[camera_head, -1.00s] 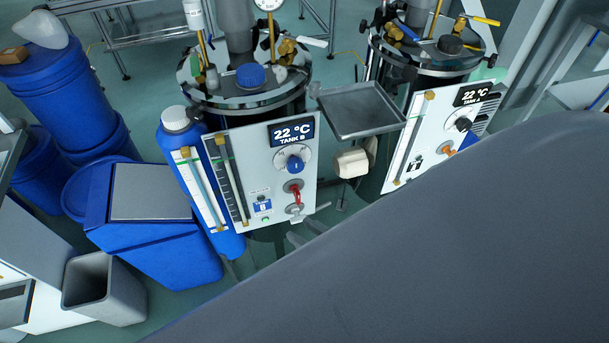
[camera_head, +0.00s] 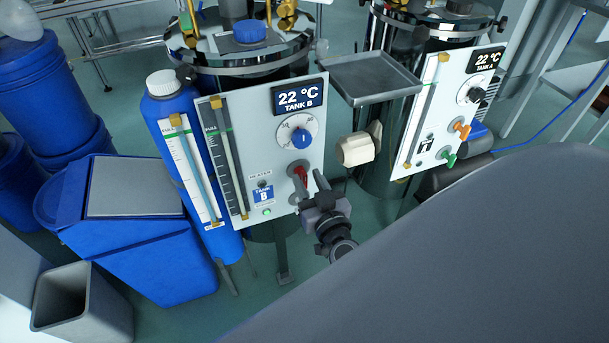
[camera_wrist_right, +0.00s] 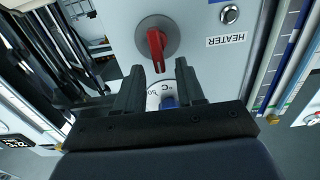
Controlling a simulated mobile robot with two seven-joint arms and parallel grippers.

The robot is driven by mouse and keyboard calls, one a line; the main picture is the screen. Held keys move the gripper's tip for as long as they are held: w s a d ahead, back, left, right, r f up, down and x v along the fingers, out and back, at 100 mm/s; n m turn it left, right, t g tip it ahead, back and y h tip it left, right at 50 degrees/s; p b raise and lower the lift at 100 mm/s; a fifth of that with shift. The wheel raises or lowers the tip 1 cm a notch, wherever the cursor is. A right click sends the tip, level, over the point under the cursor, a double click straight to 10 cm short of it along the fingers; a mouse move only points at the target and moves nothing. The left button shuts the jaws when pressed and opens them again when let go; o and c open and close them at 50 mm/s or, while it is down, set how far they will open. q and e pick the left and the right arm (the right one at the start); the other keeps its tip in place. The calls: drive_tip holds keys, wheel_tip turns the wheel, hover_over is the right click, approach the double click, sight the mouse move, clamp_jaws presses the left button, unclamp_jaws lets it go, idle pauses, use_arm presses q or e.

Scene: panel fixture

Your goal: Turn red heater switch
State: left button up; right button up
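The red heater switch (camera_head: 301,172) is on the white Tank B panel (camera_head: 262,190), below the blue dial knob (camera_head: 301,138). In the right wrist view the red switch (camera_wrist_right: 156,48) sits on a round grey base near a HEATER label (camera_wrist_right: 226,41). Its handle points down toward my fingers. My right gripper (camera_head: 309,186) is just below and right of the switch in the head view. In the wrist view the right gripper (camera_wrist_right: 158,70) is open, with the handle's tip between the fingertips in the picture; I cannot tell if they touch. My left gripper is not in view.
The Tank A panel (camera_head: 452,110) stands to the right, with a metal tray (camera_head: 362,78) between the tanks. A blue bottle (camera_head: 165,105) and a blue bin (camera_head: 150,245) are left of Tank B. A large grey surface covers the lower right of the head view.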

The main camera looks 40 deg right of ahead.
sight(302, 176)
drive_tip(key=shift+x, duration=1.45)
clamp_jaws()
